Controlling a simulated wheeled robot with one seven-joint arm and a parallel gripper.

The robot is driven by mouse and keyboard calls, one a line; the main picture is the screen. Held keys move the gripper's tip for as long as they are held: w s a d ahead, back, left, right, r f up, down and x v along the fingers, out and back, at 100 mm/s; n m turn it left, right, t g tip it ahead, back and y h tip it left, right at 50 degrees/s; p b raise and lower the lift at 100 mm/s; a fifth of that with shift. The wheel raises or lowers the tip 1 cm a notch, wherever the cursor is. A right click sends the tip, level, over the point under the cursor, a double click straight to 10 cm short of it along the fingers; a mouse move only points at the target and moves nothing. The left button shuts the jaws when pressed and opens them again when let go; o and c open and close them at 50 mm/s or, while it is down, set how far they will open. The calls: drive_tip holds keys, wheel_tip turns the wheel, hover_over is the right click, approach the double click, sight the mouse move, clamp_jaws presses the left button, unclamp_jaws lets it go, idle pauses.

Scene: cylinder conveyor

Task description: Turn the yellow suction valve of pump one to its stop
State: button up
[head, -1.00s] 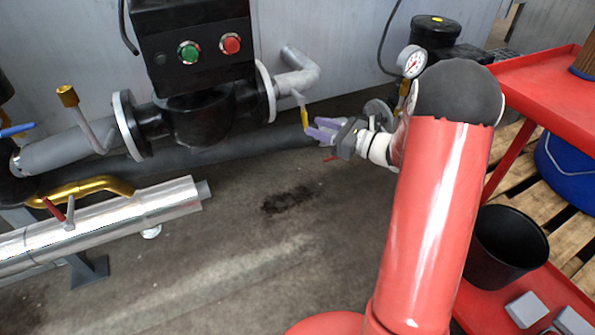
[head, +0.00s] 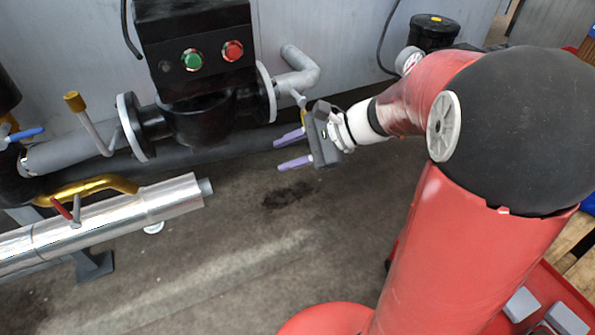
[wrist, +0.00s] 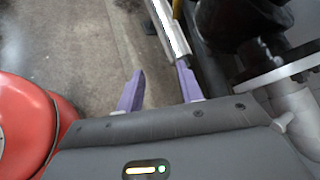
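My gripper (head: 279,153) is open. Its two purple fingers point left in the head view, in front of and below the grey pipe elbow (head: 299,70) at the pump's right side. Nothing shows between the fingers in the wrist view (wrist: 158,88). A short grey stem (head: 298,98) hangs below the elbow, just above the gripper. The yellow handle at its lower end is largely hidden by the gripper, so its angle cannot be told. The black pump (head: 203,118) stands left of the gripper, with a green and a red button on its box.
A yellow-capped grey lever (head: 75,102), a blue lever (head: 27,133) and a red lever (head: 61,208) are at the left. A yellow bent pipe (head: 85,188) and a silver pipe (head: 120,217) lie low there. The floor below the gripper is clear.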

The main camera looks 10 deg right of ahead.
drive_tip(key=s+r+n+g+h+p, duration=0.1)
drive_tip(key=s+n+h, duration=0.3)
drive_tip(key=s, duration=0.4)
drive_tip(key=shift+s+r+n, duration=0.3)
drive_tip(key=shift+r+n, duration=0.05)
drive_tip(key=shift+n, duration=0.55)
drive_tip(key=shift+c, duration=0.3)
